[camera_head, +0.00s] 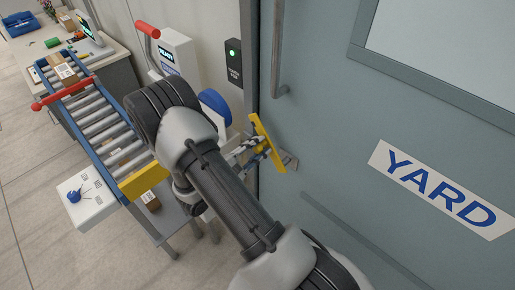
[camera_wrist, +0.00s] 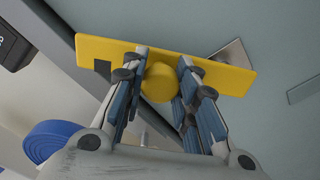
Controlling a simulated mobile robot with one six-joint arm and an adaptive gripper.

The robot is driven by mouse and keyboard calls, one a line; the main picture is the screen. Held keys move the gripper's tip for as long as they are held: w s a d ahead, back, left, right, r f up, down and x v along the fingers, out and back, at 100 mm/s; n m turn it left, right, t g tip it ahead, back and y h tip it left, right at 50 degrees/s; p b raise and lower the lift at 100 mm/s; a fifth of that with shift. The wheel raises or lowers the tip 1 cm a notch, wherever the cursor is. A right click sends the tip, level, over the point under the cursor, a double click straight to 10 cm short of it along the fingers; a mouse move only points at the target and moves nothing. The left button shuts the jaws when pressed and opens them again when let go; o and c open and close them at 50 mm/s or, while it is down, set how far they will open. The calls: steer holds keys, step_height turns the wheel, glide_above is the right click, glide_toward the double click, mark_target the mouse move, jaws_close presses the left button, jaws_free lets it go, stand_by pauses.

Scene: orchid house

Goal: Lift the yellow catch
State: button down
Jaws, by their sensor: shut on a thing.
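The yellow catch is a flat yellow bar with a round yellow knob. In the wrist view the bar (camera_wrist: 110,50) runs across the top and the knob (camera_wrist: 160,82) sits between my fingers. My gripper (camera_wrist: 162,80) is shut on the knob, with a finger on each side. In the head view the yellow catch (camera_head: 262,130) stands tilted at the left edge of the grey-green door, and my gripper (camera_head: 255,150) reaches it from the left. My arm hides part of the area below it.
The door (camera_head: 340,130) bears a YARD sign (camera_head: 440,188) and a vertical handle (camera_head: 279,50). A black box with a green light (camera_head: 234,62) is on the wall beside it. A roller conveyor (camera_head: 95,115) with a parcel (camera_head: 66,74) stands at the left.

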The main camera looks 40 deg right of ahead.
steer(key=c, duration=1.2)
jaws_free()
steer(key=a, duration=0.8)
steer(key=s+a, duration=0.1)
steer(key=a, duration=0.3)
steer(key=shift+r, duration=0.1)
